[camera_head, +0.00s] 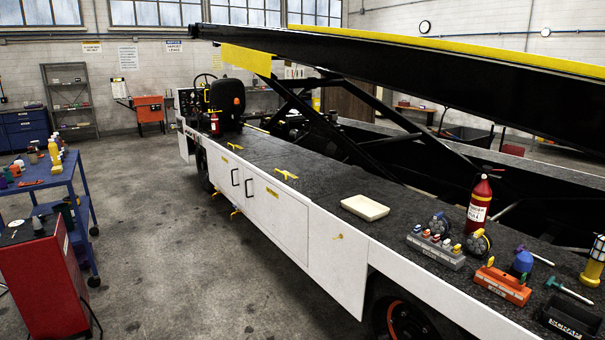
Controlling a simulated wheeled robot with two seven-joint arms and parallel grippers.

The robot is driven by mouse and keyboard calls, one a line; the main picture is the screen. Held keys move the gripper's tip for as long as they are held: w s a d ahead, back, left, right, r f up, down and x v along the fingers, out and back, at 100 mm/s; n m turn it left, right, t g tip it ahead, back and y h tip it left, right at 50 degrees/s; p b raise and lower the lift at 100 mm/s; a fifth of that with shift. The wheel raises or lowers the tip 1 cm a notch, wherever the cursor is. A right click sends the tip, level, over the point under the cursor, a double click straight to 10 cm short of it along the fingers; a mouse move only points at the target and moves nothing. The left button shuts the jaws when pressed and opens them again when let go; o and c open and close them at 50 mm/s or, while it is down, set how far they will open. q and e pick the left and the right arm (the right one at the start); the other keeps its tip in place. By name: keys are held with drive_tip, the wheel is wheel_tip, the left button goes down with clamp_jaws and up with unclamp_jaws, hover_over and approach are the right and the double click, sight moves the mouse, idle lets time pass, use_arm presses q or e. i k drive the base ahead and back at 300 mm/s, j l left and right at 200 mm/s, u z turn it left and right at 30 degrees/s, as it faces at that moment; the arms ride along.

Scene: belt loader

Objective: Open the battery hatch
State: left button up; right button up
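The belt loader (200,150) stands across the view with its white side panels facing me. Two white side doors (257,205) on it lie flush and look shut. They have two dark upright handles (242,183) side by side and a small yellow label (272,192). To their right is another white panel (335,263) with a small yellow mark or latch (337,237). I cannot read the labels, so I cannot tell which panel is the battery hatch. Neither of my grippers is in view.
A red cabinet (45,275) and a blue cart (60,190) stand at left. The floor (170,270) between them and the loader is clear.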

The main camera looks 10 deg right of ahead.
sight(313, 180)
drive_tip(key=i+j+z, duration=0.15)
drive_tip(key=i, duration=0.4)
drive_tip(key=i+j+z, duration=0.1)
drive_tip(key=i, duration=0.45)
